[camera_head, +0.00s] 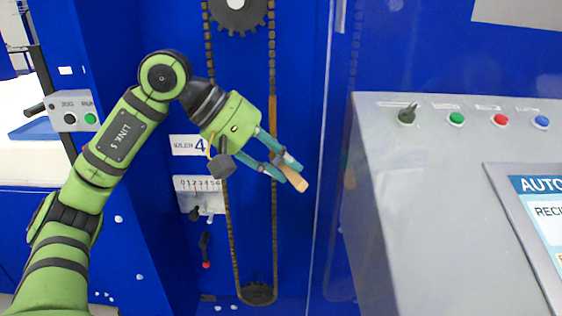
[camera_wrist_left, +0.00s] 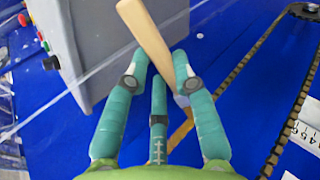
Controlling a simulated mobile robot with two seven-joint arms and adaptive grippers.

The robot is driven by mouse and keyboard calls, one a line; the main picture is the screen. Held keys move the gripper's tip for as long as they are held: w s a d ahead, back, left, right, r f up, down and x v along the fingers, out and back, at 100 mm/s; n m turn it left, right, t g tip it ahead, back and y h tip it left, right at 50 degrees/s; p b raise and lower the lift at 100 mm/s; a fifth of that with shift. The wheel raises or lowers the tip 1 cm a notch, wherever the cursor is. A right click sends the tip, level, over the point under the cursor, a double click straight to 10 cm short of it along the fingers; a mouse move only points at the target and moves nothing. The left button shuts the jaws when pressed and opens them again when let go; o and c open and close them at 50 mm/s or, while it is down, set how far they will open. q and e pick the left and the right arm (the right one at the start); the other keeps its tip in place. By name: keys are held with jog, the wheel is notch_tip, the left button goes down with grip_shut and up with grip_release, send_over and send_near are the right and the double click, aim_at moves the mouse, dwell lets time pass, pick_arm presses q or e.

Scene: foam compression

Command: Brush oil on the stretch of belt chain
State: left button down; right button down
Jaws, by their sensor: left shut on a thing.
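My left gripper (camera_head: 294,172) is shut on a brush with a wooden handle (camera_head: 292,181). The belt chain (camera_head: 228,238) hangs as a long loop on the blue machine, between a toothed wheel (camera_head: 237,12) above and a smaller one (camera_head: 257,293) below. A yellow-orange stretch (camera_head: 272,110) shows on its right strand, above my gripper. I cannot tell whether the brush touches the chain.
A grey console (camera_head: 415,190) with a switch, coloured buttons and a screen stands at right. Left of the chain are an "IDLER 4" label (camera_head: 189,145), a scale plate (camera_head: 199,190) and a red-tipped lever (camera_head: 206,250). A jog/run box (camera_head: 76,110) sits farther left.

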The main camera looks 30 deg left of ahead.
pick_arm(q)
notch_tip(320, 180, up, 11)
jog(key=p, duration=0.9)
jog(key=shift+r+p, duration=0.2)
jog(key=shift+p, duration=0.2)
dwell(0.8)
jog(key=s+d+b, duration=0.1)
jog(key=s+d, duration=0.2)
jog(key=s, duration=0.2)
jog(key=shift+b, duration=0.35)
jog(key=shift+s+d, duration=0.1)
jog(key=shift+s+d, duration=0.4)
jog(key=shift+s, duration=0.25)
jog(key=shift+s+d, duration=0.4)
jog(key=shift+s, duration=0.2)
